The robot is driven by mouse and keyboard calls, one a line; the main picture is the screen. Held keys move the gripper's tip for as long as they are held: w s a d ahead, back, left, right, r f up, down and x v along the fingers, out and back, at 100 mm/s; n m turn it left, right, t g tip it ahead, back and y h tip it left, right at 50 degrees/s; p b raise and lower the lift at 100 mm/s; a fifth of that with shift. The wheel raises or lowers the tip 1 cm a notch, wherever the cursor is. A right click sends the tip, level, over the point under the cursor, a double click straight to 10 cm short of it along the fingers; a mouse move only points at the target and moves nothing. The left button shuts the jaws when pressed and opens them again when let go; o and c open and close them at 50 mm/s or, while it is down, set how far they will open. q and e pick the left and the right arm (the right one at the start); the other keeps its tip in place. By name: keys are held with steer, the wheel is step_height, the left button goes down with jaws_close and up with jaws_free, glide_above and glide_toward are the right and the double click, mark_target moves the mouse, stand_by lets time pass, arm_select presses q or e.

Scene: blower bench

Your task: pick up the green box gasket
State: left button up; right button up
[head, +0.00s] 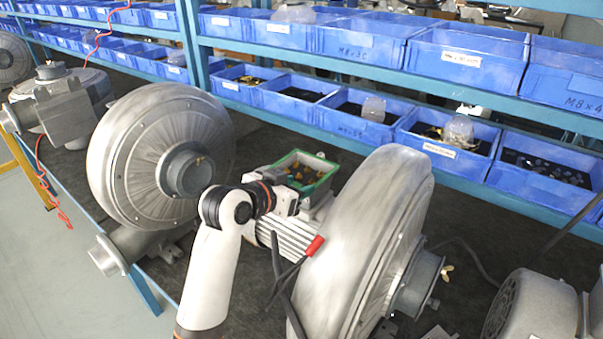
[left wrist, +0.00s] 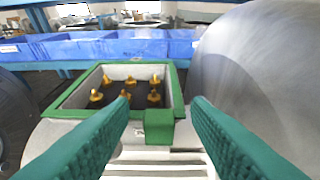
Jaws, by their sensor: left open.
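The green box gasket (head: 322,184) is a green rectangular rim on the open terminal box of the middle blower's motor. In the left wrist view the gasket (left wrist: 178,85) lies around the box opening, with several brass terminals (left wrist: 125,80) inside. A green block-like part (left wrist: 159,127) shows at its near right corner. My left gripper (head: 290,198) is at the near side of the box. Its two green ridged fingers (left wrist: 160,108) are spread apart with that corner between them in the picture, and nothing is gripped. Whether they touch it I cannot tell. My right gripper is not in view.
Large metal blower housings (head: 160,155) stand left and right (head: 370,240) of the motor, close to my arm. A black item with a red end (head: 315,245) lies in front of the motor. Blue bins (head: 365,40) fill the shelves behind.

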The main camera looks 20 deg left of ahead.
arm_select(q)
jaws_close()
steer(key=shift+r, duration=0.1)
